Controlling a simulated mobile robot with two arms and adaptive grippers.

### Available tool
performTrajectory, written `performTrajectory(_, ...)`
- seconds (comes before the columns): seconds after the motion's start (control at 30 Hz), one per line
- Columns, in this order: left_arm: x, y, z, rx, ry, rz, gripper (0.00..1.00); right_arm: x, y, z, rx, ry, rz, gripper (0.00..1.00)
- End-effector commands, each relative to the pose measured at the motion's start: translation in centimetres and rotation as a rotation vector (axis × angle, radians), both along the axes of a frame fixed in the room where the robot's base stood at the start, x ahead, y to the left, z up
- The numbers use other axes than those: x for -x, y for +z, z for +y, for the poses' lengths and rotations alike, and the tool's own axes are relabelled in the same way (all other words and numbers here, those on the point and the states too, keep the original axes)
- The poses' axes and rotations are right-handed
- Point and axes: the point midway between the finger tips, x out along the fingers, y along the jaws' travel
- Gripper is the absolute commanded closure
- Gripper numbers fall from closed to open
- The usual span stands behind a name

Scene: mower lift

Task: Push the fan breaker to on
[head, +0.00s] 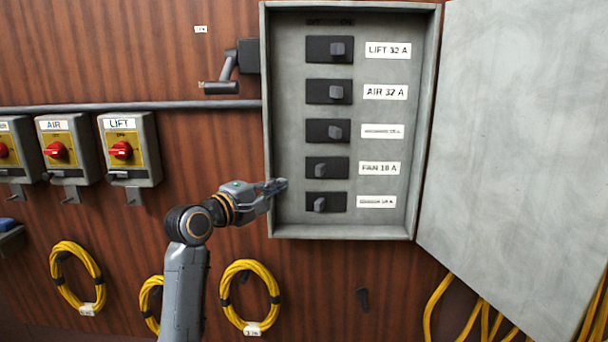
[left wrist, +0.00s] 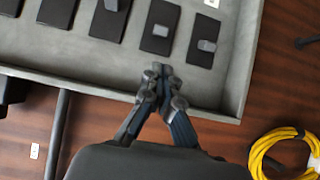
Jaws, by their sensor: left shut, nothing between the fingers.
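The fan breaker (head: 340,165) is a black plate in the open grey panel, fourth row down, beside the label "FAN 16 A". Its grey toggle (head: 321,169) sits at the left, under the "OFF" side of the header. In the left wrist view the fan breaker (left wrist: 165,14) lies just beyond my fingertips. My left gripper (head: 276,186) is shut and empty at the panel's left rim, a little left of and below the fan toggle, apart from it. In the left wrist view my left gripper (left wrist: 160,72) shows both fingertips together. My right gripper is not in view.
The panel's left wall (head: 268,120) stands beside my left gripper. The lift (head: 345,49), air (head: 347,91) and third (head: 334,131) toggles sit right; the bottom toggle (head: 320,204) sits left. The open door (head: 510,130) fills the right. Red rotary switches (head: 121,150) and yellow cables (head: 248,264) hang left.

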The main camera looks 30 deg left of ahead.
Motion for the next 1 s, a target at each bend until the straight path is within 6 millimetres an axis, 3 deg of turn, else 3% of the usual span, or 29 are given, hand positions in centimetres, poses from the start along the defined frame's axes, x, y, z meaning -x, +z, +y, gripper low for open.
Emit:
performTrajectory(0.47, -0.8, 0.4, 0.0, 0.009, -0.001, -0.005, 1.00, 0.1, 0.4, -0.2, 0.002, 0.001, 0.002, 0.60)
performTrajectory(0.8, -6.7, 0.6, -0.5, 0.011, 0.000, -0.004, 1.00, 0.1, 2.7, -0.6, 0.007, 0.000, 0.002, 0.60)
performTrajectory(1.0, -9.2, 0.4, -0.6, 0.008, 0.001, -0.004, 1.00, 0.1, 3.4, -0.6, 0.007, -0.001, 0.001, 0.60)
